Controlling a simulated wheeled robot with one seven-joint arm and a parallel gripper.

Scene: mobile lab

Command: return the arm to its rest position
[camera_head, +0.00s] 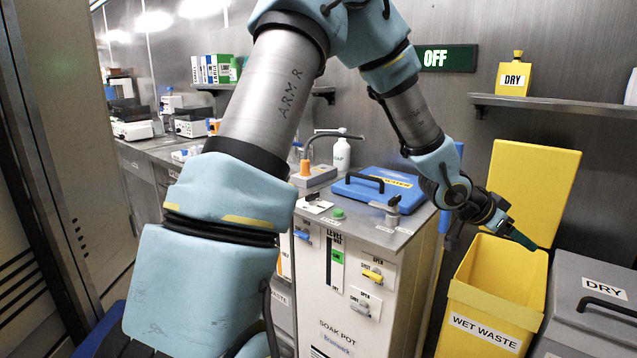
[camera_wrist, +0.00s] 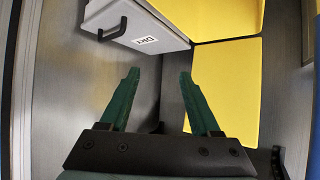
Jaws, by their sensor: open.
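My arm reaches across the head view from the lower left to the right, bent at a high elbow. My gripper (camera_head: 526,242) is at the right, over the open yellow wet waste bin (camera_head: 497,300), pointing right and slightly down. In the wrist view my gripper (camera_wrist: 160,85) shows two green fingers spread apart with nothing between them. The yellow bin also shows in the wrist view (camera_wrist: 228,80), beside the fingers. The inside of the bin is mostly hidden.
A grey dry bin (camera_head: 598,300) with a black handle stands right of the yellow bin. The soak pot cabinet (camera_head: 345,300) with a blue lid (camera_head: 385,184) on top stands left of it. A wall shelf (camera_head: 560,106) holds a yellow dry bottle (camera_head: 514,76).

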